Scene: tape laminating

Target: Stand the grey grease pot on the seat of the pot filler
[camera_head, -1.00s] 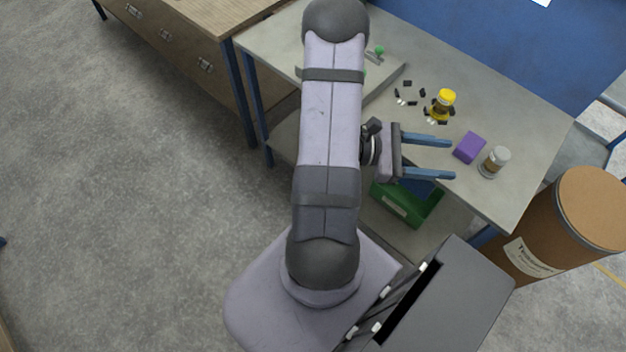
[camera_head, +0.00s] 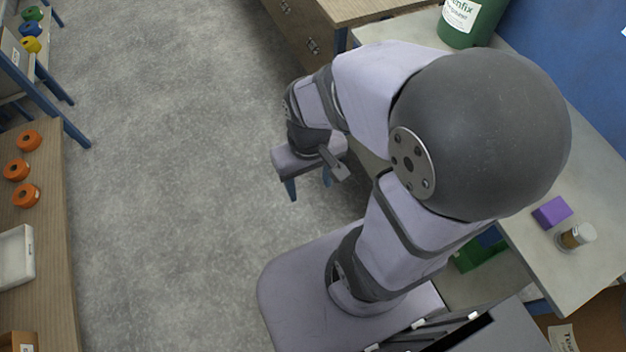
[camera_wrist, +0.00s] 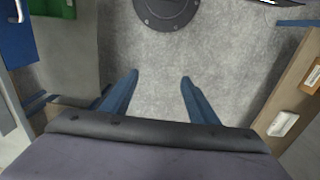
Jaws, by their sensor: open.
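A small pot with a pale grey lid and a brown band (camera_head: 575,236) stands upright near the table's front edge, at the right of the head view. It looks like the grey grease pot. I cannot make out the pot filler or its seat; my arm covers much of the table. My gripper (camera_head: 308,186) is open and empty, pointing down over the floor, left of the table and well away from the pot. In the wrist view, its two blue fingers (camera_wrist: 159,80) are apart with only grey floor between them.
A purple block (camera_head: 551,212) sits just left of the pot. A green container (camera_head: 472,22) stands at the table's far end. Orange rolls (camera_head: 20,170) and a white tray (camera_head: 16,257) lie on a wooden bench at the left. The floor between is clear.

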